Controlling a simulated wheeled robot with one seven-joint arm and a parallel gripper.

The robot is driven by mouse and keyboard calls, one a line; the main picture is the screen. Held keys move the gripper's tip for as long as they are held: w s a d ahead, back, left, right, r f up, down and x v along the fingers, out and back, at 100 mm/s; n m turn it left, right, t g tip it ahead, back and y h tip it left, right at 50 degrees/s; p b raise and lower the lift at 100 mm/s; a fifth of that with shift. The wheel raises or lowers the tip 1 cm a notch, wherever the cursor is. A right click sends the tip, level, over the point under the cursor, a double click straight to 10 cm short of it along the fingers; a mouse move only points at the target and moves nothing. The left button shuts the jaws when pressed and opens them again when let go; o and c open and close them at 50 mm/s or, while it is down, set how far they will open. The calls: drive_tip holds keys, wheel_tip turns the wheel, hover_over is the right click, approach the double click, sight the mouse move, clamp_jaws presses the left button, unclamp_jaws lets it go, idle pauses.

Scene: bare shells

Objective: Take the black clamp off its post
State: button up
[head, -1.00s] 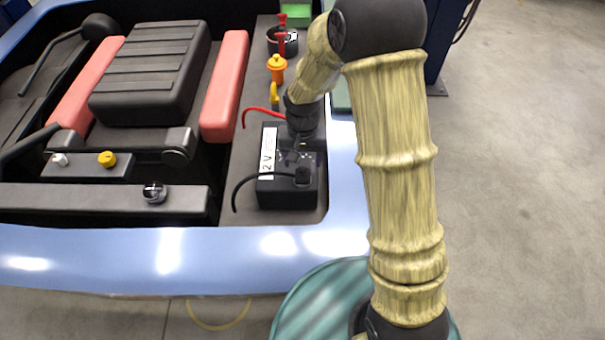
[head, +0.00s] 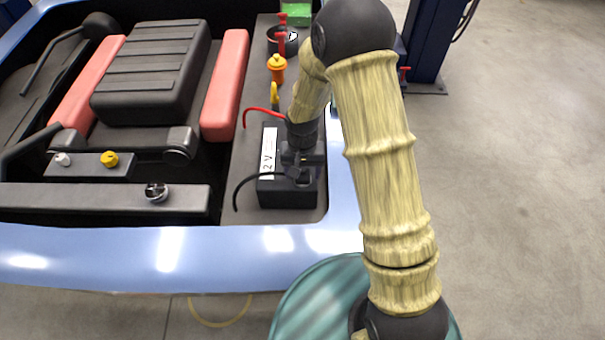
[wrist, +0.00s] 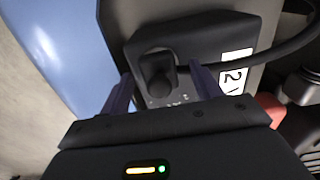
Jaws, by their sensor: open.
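The black clamp (wrist: 157,72) sits on top of the dark battery (wrist: 190,38), at its near end, with a black cable running from it. In the head view the clamp (head: 302,179) is partly covered by my gripper (head: 303,166). The post under the clamp is hidden. In the wrist view my gripper (wrist: 161,75) is open, one finger on each side of the clamp. Gaps show between the fingers and the clamp, so it is not gripped. The battery (head: 287,196) bears a white label.
A red cable (head: 262,112) arcs behind the battery, its right end hidden by my arm. An orange-capped part (head: 277,68) and a black pot (head: 283,40) stand farther back. The blue body rim (head: 180,250) runs in front; a black seat (head: 150,75) is left.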

sight(302, 169)
drive_tip(key=c, duration=1.1)
drive_tip(key=shift+r, duration=0.1)
wheel_tip(302, 169, up, 10)
drive_tip(key=shift+f+b, duration=0.1)
drive_tip(key=shift+b, duration=0.75)
